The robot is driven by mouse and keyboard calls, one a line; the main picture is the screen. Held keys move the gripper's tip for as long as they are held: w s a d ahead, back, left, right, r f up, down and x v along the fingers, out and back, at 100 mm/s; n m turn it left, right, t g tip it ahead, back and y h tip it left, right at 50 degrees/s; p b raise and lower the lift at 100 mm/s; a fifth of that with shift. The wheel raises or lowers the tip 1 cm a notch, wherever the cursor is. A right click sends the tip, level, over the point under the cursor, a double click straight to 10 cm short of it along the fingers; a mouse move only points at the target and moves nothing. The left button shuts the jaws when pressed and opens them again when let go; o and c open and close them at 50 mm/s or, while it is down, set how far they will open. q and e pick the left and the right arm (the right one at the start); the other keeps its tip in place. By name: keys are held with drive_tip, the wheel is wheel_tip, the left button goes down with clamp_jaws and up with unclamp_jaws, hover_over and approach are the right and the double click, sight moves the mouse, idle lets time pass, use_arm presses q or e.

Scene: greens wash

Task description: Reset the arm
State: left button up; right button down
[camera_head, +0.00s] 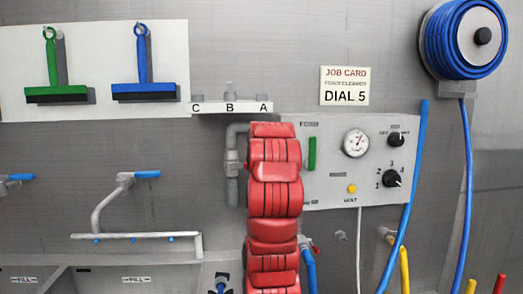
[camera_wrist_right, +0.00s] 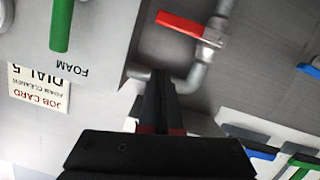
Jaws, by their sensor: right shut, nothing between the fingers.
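My red right arm (camera_head: 273,232) rises up the middle of the head view, in front of the wall. It covers the left part of the control panel (camera_head: 340,190), and its gripper is hidden there. In the right wrist view, which is upside down, my right gripper (camera_wrist_right: 157,78) is shut and empty. Its dark fingers point at the wall near a grey pipe (camera_wrist_right: 190,82). A red valve lever (camera_wrist_right: 188,26) on that pipe is beyond the fingertips, apart from them in the picture. My left gripper is in neither view.
The panel has a gauge (camera_head: 356,143), black knobs (camera_head: 391,178) and a green handle (camera_wrist_right: 62,22). A job card (camera_head: 345,86) reads DIAL 5. Green (camera_head: 55,94) and blue (camera_head: 144,92) squeegees hang left. A blue hose reel (camera_head: 481,38) is at upper right. Sinks (camera_head: 100,278) lie below.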

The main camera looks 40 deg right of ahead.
drive_tip(key=shift+v, duration=1.75)
drive_tip(key=shift+d+r, duration=0.1)
